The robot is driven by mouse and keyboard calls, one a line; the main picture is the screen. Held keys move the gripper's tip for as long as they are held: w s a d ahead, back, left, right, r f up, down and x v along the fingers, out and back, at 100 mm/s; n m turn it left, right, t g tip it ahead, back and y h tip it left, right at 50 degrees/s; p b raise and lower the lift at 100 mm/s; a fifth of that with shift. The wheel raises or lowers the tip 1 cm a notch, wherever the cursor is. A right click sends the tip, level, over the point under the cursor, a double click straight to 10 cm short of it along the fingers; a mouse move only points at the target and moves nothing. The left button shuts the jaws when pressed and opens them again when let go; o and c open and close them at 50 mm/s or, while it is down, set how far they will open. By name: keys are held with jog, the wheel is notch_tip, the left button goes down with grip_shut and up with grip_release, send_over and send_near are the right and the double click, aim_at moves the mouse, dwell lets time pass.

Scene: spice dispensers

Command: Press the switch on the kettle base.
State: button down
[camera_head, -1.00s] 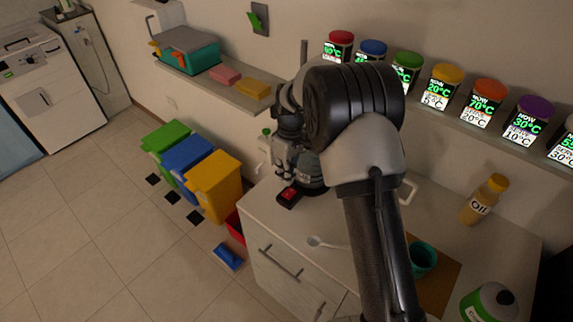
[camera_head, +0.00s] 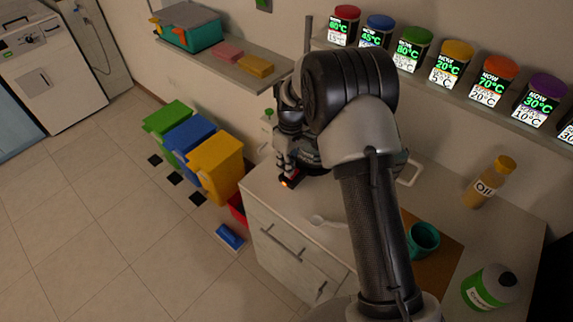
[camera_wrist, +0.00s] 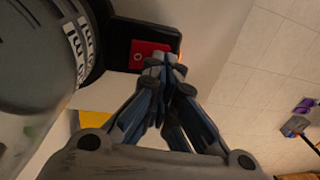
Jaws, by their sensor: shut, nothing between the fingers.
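The kettle (camera_wrist: 35,45) is a large dark rounded body at the upper left of the wrist view, with a marked scale strip on its side. Its black base (camera_wrist: 117,45) juts out to the right and carries a red switch (camera_wrist: 135,50) with a small ring mark. My gripper (camera_wrist: 165,62) is shut and empty, its fingertips over the right part of the switch and partly hiding it. Whether they touch it I cannot tell. An orange glow shows beside the fingertips. In the head view my gripper (camera_head: 285,170) points down at the base's front end, where an orange light shows; my arm hides much of the kettle.
A white spoon (camera_head: 325,222), a teal cup (camera_head: 423,238), an oil bottle (camera_head: 488,183) and a green-labelled container (camera_head: 490,288) stand or lie on the counter. Several spice jars line the shelf behind. The counter's front edge is close to the base.

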jog(key=shift+d, duration=0.1)
jog(key=shift+w+d+r, duration=0.1)
jog(key=shift+w+d, duration=0.45)
jog(key=shift+r, duration=0.1)
notch_tip(320, 180, up, 12)
jog(key=shift+w+d, duration=0.45)
dwell(0.4)
